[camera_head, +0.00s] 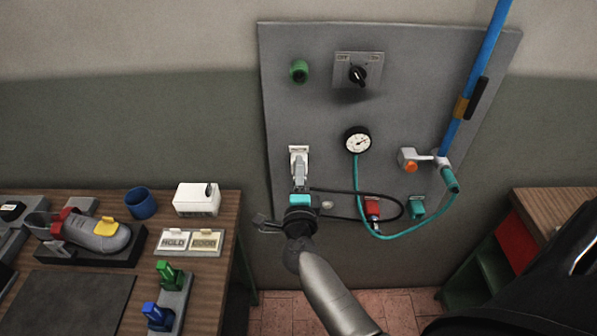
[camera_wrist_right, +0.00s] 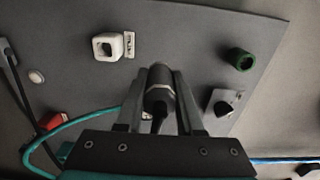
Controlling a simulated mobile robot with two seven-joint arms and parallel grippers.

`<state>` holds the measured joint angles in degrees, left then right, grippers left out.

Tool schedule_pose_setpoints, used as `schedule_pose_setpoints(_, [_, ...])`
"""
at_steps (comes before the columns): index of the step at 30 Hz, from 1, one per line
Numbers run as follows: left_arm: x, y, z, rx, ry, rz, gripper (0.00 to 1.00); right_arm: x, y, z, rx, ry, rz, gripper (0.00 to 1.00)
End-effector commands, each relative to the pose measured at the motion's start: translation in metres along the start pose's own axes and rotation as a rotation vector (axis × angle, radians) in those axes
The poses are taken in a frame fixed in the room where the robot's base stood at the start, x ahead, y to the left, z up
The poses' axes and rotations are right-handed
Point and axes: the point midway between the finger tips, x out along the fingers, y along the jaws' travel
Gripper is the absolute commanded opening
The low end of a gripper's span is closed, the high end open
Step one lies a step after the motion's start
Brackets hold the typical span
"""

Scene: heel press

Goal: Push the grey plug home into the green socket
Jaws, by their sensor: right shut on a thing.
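The green socket (camera_head: 299,71) is a round ring on the upper left of the grey wall panel. It also shows in the right wrist view (camera_wrist_right: 240,60), with a dark opening. My right gripper (camera_head: 300,176) is in front of the panel, below the green socket. In the wrist view its two fingers are shut on the grey plug (camera_wrist_right: 159,92), and a black cord shows at the plug's rear. The plug is apart from the green socket. In the head view the gripper hides the plug. My left gripper is not in view.
A white square holder (camera_wrist_right: 108,47) with an open middle sits beside the gripper. The panel (camera_head: 245,0) also carries a black rotary switch (camera_head: 358,74), a gauge (camera_head: 357,140), a red connector (camera_head: 372,208) and a teal hose. A bench (camera_head: 228,215) with a shoe form stands left.

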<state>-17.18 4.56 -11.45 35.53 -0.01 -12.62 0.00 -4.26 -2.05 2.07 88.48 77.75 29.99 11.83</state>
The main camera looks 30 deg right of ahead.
Motion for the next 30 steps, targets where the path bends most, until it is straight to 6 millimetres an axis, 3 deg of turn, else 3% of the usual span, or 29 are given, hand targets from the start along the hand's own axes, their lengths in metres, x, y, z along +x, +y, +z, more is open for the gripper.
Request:
schedule_pose_setpoints(14, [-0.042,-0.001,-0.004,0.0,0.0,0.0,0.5,0.0,-0.041,0.0,0.002,0.001,0.0,0.0])
schedule_pose_setpoints(30, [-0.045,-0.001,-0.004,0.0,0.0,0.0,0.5,0.0,-0.081,0.001,0.007,0.003,0.003,0.0])
